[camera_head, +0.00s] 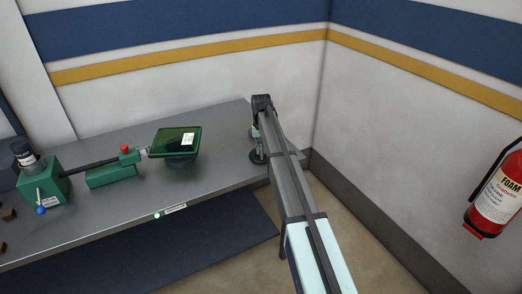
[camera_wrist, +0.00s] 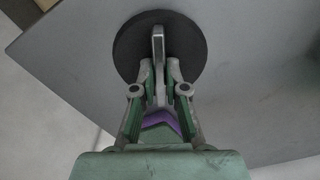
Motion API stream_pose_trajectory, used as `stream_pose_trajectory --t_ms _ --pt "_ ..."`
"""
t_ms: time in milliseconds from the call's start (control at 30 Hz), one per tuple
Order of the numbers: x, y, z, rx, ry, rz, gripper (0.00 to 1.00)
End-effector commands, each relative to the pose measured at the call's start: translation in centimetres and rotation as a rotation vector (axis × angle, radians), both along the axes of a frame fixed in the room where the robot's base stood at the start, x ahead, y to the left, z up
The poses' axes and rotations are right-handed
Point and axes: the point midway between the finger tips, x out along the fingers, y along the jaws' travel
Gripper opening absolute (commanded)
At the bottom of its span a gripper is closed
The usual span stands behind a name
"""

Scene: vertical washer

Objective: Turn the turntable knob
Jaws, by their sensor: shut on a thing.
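The turntable knob shows in the wrist view as a thin, pale upright handle (camera_wrist: 158,45) over a round, dark disc (camera_wrist: 128,50). My gripper (camera_wrist: 159,75) is shut on the handle, with one finger on each side of it. In the head view, the dark disc (camera_head: 258,157) stands at the right end of the grey bench, and my gripper (camera_head: 255,133) is beside my arm there. My arm hides most of the knob in that view.
The grey bench (camera_head: 218,140) runs along the wall. A green device with a blue-tipped lever (camera_head: 41,209), a red button (camera_head: 124,149) and a green tray (camera_head: 172,142) stands to the left. A fire extinguisher (camera_head: 497,195) is at far right. The bench's right end is near the wall corner.

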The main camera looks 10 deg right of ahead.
Motion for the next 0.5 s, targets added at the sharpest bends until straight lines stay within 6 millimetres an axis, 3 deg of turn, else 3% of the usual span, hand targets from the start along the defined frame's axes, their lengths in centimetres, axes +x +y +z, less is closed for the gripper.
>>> stream_pose_trajectory --t_ms 500 --pt "0.04 0.0 -0.13 0.0 0.0 0.478 0.0"
